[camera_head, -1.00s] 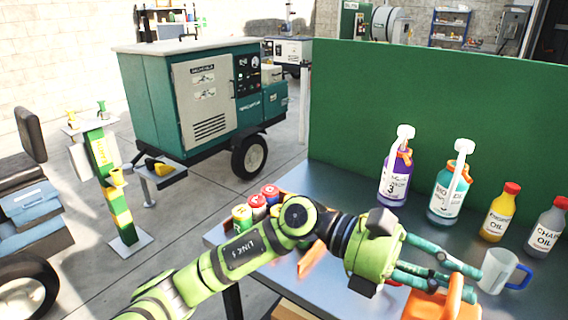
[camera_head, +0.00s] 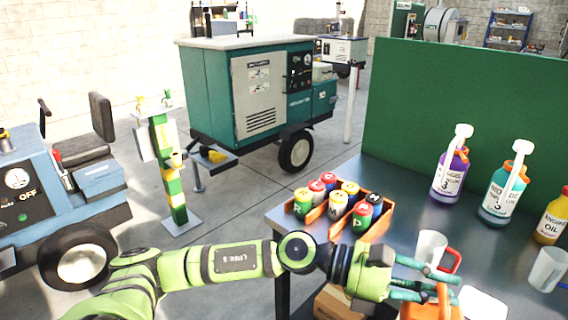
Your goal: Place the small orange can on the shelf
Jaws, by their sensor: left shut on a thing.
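My left gripper (camera_head: 448,284) reaches in from the left, low over the front of the metal table (camera_head: 375,175). It is shut on the small orange can (camera_head: 430,311), whose handle shows between the fingers. The bottom of the can is cut off by the picture edge, so I cannot tell whether it touches anything. A blue shelf unit (camera_head: 508,34) with items on it stands far off at the back right. Another dark shelf (camera_head: 222,20) stands at the back left wall. My right gripper is not in view.
An orange tray (camera_head: 380,226) of several coloured cans sits at the table's left corner. Two mugs (camera_head: 431,250) (camera_head: 547,270), pump bottles (camera_head: 450,176) and an oil bottle (camera_head: 553,216) stand right. A green generator (camera_head: 225,100), post (camera_head: 170,175) and blue vehicle (camera_head: 40,195) flank open floor.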

